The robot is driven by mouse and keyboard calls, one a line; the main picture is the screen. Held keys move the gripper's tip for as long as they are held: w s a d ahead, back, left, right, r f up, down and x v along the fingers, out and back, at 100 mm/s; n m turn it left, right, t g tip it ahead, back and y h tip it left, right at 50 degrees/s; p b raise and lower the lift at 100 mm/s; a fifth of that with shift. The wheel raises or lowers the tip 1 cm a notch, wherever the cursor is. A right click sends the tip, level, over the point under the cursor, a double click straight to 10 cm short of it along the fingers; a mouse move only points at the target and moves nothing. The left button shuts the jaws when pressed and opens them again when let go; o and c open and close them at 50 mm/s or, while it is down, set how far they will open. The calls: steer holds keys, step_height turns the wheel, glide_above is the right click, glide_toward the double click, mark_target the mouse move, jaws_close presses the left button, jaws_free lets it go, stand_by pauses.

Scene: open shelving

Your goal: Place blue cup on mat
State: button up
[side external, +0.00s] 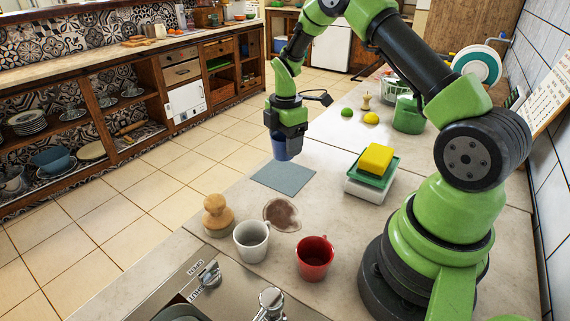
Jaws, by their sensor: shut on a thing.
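My gripper (285,134) points down over the counter and is shut on the blue cup (281,148). The cup is upright, and its upper part is hidden by the gripper. The blue-grey mat (283,180) lies flat on the counter just below the cup in the picture. The cup appears over or just behind the mat's far edge. I cannot tell whether the cup touches the surface.
A white cup (250,241), a red cup (314,258) and a wooden brush (216,215) stand nearer the sink. A yellow sponge (376,158) sits on a green tray right of the mat. Fruit (371,118) lies behind.

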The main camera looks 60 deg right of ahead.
steer(key=shift+f, duration=2.75)
steer(key=o, duration=1)
steer(key=shift+f, duration=0.15)
steer(key=shift+c, duration=0.2)
steer(key=s+a+r+m+t, duration=0.1)
steer(key=s+a+r+m, duration=0.15)
steer(key=r, duration=0.95)
steer(key=s+a+r+m+t, duration=0.1)
steer(key=a+r+m, duration=0.25)
steer(key=r, duration=0.75)
steer(key=s+a+r+m+t+y, duration=0.1)
steer(key=s+a+r+m+t, duration=0.1)
steer(key=s+a+m, duration=0.3)
steer(key=s+a+r+m+t+y, duration=0.1)
steer(key=s+a+r+m+t, duration=0.2)
steer(key=s+a+m, duration=0.3)
steer(key=s+r, duration=0.1)
steer(key=s, duration=0.4)
steer(key=shift+s+r+m, duration=0.25)
steer(key=shift+m, duration=0.05)
